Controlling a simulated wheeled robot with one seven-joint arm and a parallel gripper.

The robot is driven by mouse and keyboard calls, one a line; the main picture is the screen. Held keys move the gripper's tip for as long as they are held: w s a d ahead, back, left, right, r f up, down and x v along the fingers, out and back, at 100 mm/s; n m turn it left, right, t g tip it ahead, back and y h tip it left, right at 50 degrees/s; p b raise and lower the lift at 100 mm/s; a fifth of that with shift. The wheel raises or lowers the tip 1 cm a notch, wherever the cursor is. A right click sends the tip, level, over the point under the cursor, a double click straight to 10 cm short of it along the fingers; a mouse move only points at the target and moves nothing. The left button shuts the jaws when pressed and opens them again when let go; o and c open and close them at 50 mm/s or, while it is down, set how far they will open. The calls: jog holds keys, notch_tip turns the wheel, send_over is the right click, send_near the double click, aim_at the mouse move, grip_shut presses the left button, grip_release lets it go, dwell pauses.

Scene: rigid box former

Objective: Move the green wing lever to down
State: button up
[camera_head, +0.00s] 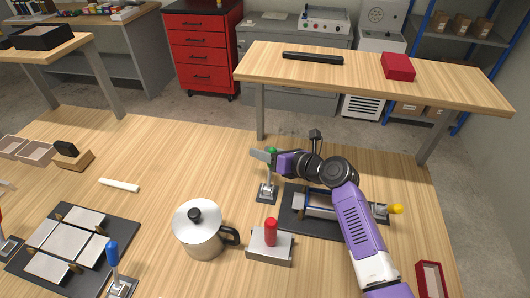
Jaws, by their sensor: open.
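The green wing lever (271,150) stands up from a small metal base (267,192) on the wooden bench, with its green grip at the top. My gripper (263,155) is at the height of the green grip, reaching in from the right. Its jaws are open and partly hide the grip and upper stem. I cannot tell whether the fingers touch the grip.
Right of the lever lies a dark plate with a metal former (322,209) and a yellow knob (397,209). In front stand a metal pot (199,235) and a block with a red handle (271,232). A blue-handled lever (112,254) stands front left. Bench left of the lever is clear.

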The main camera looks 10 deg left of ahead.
jog(key=shift+c, duration=0.3)
grip_shut()
jog(key=shift+d, duration=0.1)
dwell(1.0)
